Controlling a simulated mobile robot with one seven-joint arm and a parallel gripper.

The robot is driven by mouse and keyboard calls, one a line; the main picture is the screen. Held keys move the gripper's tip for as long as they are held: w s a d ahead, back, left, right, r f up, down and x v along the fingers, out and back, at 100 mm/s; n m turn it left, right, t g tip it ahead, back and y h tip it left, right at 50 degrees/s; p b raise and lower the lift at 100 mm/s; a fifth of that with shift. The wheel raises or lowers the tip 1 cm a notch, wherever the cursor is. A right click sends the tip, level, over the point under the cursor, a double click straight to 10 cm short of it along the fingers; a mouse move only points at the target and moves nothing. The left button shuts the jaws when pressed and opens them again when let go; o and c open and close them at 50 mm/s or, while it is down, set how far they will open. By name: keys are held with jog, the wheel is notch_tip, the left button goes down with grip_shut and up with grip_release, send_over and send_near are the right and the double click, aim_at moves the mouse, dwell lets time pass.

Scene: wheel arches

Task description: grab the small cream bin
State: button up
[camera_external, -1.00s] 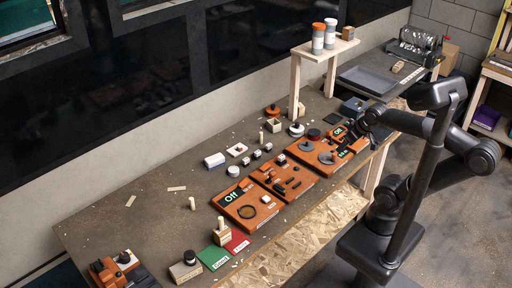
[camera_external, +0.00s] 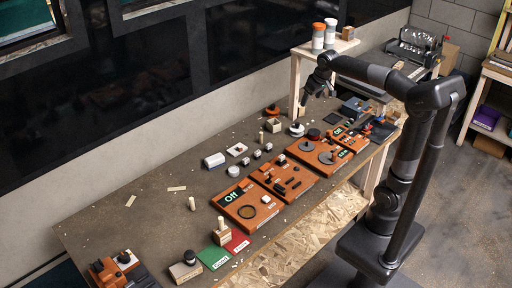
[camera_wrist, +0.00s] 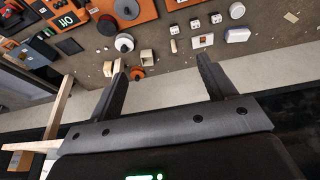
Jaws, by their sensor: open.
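The small cream bin (camera_external: 273,126) is an open-topped box on the dark bench, left of the small wooden shelf's leg. In the wrist view the bin (camera_wrist: 147,57) lies upright between the lines of the two fingers, nearer the left one. My gripper (camera_external: 317,91) is raised above the bench near the shelf, to the right of the bin and apart from it. Its two fingers are spread and empty in the wrist view (camera_wrist: 160,60).
An orange round part (camera_external: 272,109) sits just behind the bin. A white round part (camera_external: 296,130) stands to its right, and a small cream peg (camera_external: 262,137) is near its front left. The shelf (camera_external: 327,46) holds bottles. Orange boards (camera_external: 248,207) line the front edge.

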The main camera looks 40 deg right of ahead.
jog(key=w+d, duration=0.2)
jog(key=w, duration=1)
jog(key=m+g, duration=0.2)
jog(key=g, duration=0.2)
send_over(274, 124)
jog(key=s+a, duration=0.2)
notch_tip(274, 124, down, 27)
jog(key=shift+s+a+f, duration=0.15)
jog(key=shift+f, duration=1.05)
jog(key=shift+s+a+f, duration=0.1)
jog(key=shift+f, duration=1.1)
jog(key=shift+a+f, duration=0.2)
jog(key=shift+f, duration=2.6)
jog(key=shift+c, duration=0.5)
jog(key=c, duration=0.9)
